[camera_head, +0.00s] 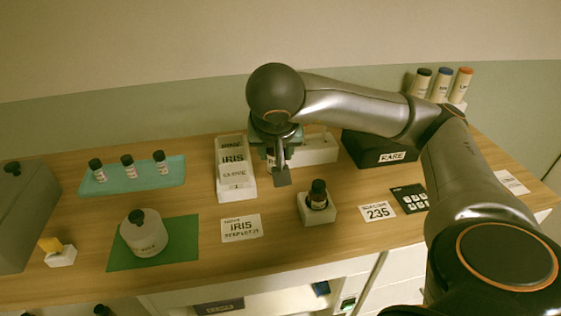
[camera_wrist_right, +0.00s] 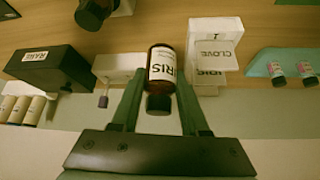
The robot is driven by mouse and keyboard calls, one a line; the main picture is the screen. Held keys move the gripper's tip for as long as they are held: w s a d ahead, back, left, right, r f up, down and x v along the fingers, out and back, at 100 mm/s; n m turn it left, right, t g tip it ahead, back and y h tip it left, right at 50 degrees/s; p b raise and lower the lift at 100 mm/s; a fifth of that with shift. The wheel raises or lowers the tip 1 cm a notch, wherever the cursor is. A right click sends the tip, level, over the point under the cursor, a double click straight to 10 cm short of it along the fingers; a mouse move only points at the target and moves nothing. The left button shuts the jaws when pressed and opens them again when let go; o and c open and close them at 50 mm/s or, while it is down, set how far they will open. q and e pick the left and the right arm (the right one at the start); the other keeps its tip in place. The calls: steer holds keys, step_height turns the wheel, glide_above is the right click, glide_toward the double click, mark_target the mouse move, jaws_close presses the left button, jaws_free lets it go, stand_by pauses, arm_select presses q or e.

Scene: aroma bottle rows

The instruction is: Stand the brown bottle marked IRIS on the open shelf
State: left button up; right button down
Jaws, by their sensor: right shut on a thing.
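The brown bottle marked IRIS (camera_wrist_right: 162,66) has a dark cap and a white label and is held between the fingers of my right gripper (camera_wrist_right: 158,100). In the head view my right gripper (camera_head: 281,172) is over the back middle of the table, right of the white card boxes, and largely hides the bottle. I cannot tell whether the bottle touches the table. An open white shelf space (camera_head: 270,302) shows below the table's front edge, partly cut off by the picture. My left gripper is not in view.
Another dark bottle stands in a white holder (camera_head: 318,212), right of the IRIS card (camera_head: 241,228). White boxes (camera_head: 236,185) marked IRIS and CLOVE stand left of the gripper. A black RARE box (camera_head: 375,150) is to the right. A teal tray (camera_head: 110,184) and a green mat (camera_head: 182,240) lie left.

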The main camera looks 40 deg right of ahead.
steer(key=x, duration=0.3)
steer(key=d+b+x, duration=0.1)
steer(key=x, duration=0.2)
steer(key=shift+s+r, duration=0.15)
steer(key=shift+s, duration=0.05)
steer(key=f, duration=0.3)
steer(key=shift+w+d+f, duration=0.15)
steer(key=shift+d, duration=0.1)
steer(key=shift+f, duration=0.2)
steer(key=shift+f, duration=0.2)
steer(key=shift+c, duration=2.1)
jaws_free()
steer(key=shift+r, duration=0.15)
